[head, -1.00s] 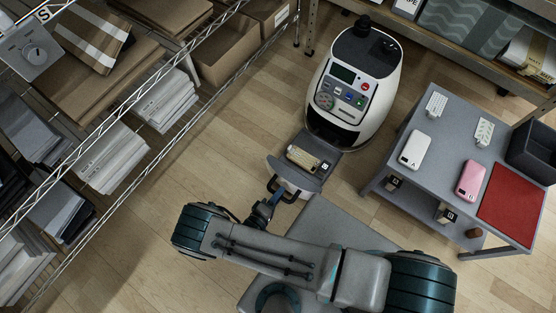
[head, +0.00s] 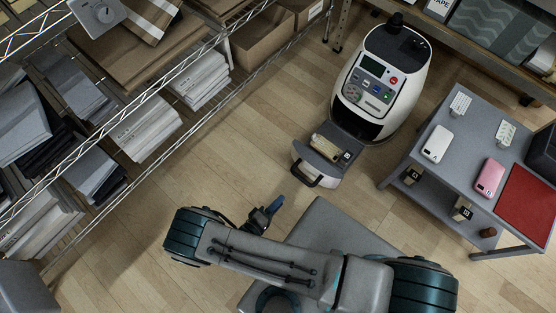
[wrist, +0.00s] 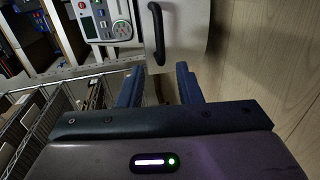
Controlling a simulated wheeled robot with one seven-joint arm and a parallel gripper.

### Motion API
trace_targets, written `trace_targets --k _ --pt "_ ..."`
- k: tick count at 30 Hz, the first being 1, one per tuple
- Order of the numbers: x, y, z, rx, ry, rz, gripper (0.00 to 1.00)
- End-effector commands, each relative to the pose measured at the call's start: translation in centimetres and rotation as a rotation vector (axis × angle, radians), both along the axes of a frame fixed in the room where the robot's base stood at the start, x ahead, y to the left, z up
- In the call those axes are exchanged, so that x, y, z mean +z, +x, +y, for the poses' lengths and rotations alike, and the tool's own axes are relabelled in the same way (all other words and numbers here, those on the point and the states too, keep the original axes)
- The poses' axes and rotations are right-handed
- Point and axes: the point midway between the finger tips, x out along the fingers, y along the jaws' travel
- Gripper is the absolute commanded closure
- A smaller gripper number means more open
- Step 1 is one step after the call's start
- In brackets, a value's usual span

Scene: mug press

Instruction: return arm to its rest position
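My gripper (head: 270,207) is in the lower middle of the head view, in front of the white press machine and apart from it. In the wrist view its two blue fingers (wrist: 160,88) stand apart with nothing between them. The press machine (head: 378,82) has a control panel and a drawer (head: 325,160) that is pulled out. A tan and dark object (head: 330,147) lies in the drawer. The dark drawer handle (head: 306,177) is clear of my fingers; it also shows in the wrist view (wrist: 157,32), beyond the fingertips.
A grey table (head: 455,165) at the right bears a white phone-like item (head: 437,144), a pink one (head: 490,178) and a red mat (head: 528,203). A wire shelf (head: 150,95) with boxes and stacked packets runs along the left. Wooden floor (head: 240,150) lies open between them.

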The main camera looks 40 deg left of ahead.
Motion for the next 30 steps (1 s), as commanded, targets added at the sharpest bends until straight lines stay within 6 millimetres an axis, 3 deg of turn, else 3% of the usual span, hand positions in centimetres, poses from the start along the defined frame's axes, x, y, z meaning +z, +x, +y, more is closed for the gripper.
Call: trace_targets --k 12,16,20,30 --pt "0.0 0.1 0.0 -0.003 0.000 0.000 0.68" --pt "1.7 0.7 0.3 -0.046 -0.002 0.011 0.68" --pt "6.3 2.4 1.1 -0.163 -0.005 0.051 0.68" --pt "21.8 9.7 0.6 -0.563 0.002 0.244 0.68"
